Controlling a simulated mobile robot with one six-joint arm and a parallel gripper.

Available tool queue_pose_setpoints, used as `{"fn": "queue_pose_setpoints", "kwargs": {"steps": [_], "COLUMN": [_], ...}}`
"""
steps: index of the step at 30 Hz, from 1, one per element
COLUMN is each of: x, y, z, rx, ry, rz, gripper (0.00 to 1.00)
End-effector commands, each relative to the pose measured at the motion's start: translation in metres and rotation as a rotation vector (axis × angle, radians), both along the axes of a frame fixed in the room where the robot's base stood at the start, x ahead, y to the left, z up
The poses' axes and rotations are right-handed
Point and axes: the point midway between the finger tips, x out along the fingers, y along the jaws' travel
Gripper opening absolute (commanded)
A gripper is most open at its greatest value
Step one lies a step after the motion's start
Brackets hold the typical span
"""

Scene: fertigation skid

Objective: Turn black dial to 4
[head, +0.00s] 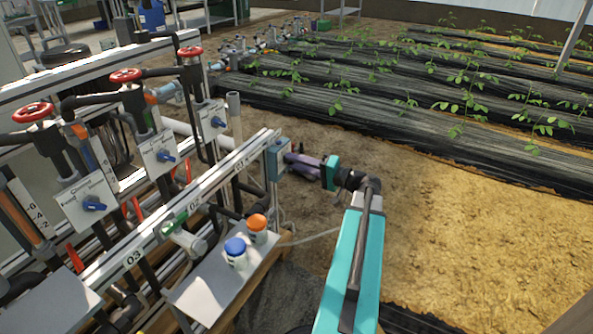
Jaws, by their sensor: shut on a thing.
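A small grey-blue box (274,160) is mounted at the right end of the skid's metal rail. My arm reaches in from the lower right, and my gripper (292,160) is at the right-hand face of this box. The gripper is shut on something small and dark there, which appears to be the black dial. The dial is mostly hidden by the fingers, and its scale and pointer cannot be read from this view.
Red handwheels (126,76) and blue knobs (166,156) on white plates stand left on the skid. A blue-capped bottle (235,252) and an orange-capped bottle (257,229) stand on a grey shelf (207,287) below the box. Bare soil (470,230) lies open at right.

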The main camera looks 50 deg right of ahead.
Motion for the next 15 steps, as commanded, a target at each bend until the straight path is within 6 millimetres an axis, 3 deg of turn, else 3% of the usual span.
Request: {"fn": "queue_pose_setpoints", "kwargs": {"steps": [15], "x": [-0.0011], "y": [-0.002], "z": [-0.0027], "rx": [-0.238], "ry": [-0.057], "rz": [-0.004], "gripper": [0.03]}}
